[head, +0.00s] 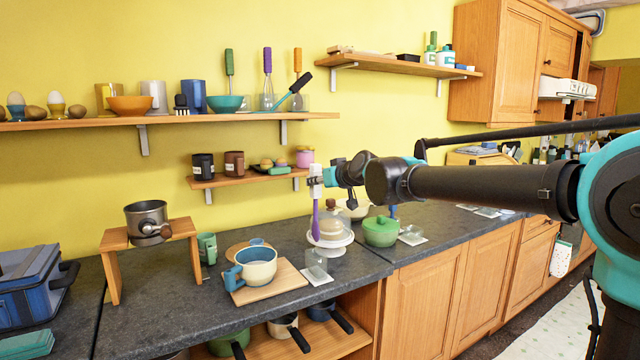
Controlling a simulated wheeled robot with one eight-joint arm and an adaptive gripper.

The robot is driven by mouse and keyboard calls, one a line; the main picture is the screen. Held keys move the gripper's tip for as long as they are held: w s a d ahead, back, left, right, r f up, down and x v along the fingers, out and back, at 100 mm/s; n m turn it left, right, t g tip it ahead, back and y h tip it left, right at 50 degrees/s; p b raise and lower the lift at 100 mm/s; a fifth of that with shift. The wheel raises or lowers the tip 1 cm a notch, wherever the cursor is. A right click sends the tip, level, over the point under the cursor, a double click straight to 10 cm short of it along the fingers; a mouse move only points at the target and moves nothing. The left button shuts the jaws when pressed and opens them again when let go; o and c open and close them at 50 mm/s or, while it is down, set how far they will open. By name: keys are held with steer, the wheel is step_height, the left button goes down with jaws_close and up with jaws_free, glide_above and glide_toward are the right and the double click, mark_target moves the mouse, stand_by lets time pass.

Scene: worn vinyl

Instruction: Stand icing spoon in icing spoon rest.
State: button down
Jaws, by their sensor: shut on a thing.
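My gripper (316,190) is above the counter and is shut on a purple-handled tool, which looks like the icing spoon (316,220). The spoon hangs upright below the jaws, in front of a glass dome on a white stand. Its lower end is near the stand, and I cannot tell whether it touches anything. A small clear holder (316,264) stands on a white card near the counter's front edge, just below the spoon in the picture. It may be the icing spoon rest, but I cannot tell for sure.
The domed cake stand (332,244) is close behind the spoon. A small wooden shelf (240,181) hangs above.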

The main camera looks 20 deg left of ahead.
mark_target(317, 218)
steer(key=shift+f, duration=0.1)
steer(key=shift+f, duration=5.85)
steer(key=c, duration=1.2)
jaws_free()
steer(key=shift+d, duration=0.1)
steer(key=v, duration=0.7)
steer(key=shift+s+d+r, duration=0.2)
steer(key=shift+s+d, duration=0.05)
steer(key=shift+d, duration=0.05)
